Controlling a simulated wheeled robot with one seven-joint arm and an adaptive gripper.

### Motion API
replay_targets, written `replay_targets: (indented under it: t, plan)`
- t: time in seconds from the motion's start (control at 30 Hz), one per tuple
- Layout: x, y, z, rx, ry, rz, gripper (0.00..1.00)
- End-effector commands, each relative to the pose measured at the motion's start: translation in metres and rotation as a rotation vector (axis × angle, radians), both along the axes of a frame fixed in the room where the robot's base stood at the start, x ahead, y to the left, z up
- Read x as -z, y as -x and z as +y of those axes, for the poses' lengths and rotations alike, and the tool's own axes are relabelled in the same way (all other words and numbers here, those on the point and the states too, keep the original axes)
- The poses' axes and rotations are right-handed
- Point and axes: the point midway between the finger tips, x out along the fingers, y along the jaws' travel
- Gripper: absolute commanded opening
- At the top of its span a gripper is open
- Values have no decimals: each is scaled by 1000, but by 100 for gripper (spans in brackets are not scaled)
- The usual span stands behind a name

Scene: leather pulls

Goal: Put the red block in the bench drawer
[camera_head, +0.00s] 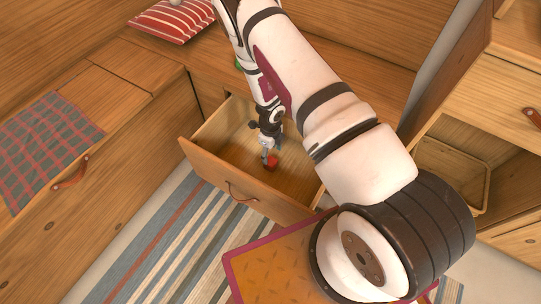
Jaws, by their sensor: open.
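The red block (272,163) lies inside the pulled-out bench drawer (215,175), on or very near its floor. My gripper (267,156) is inside the drawer, pointing down, right at the block. Its jaws are open; whether a finger touches the block is too small to tell. The drawer has a wooden front with a leather pull (241,194). My arm hides the right part of the drawer.
A bench with a plaid cloth (50,145) stands at left, with another leather pull (72,172). A striped red cushion (172,20) lies at the back. A striped rug (150,235) covers the floor. Open shelving with a basket (440,165) stands at right.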

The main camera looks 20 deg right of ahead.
Motion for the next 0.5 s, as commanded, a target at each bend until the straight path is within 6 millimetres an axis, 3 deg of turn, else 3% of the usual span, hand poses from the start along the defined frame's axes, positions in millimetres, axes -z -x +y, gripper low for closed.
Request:
replay_targets:
  t: [0.03,0.2,0.5]
  plan:
    - [-13,0,1,-1,-1,-1,58]
    - [-34,0,0,-1,0,0,58]
    - [-44,0,0,-2,-1,0,58]
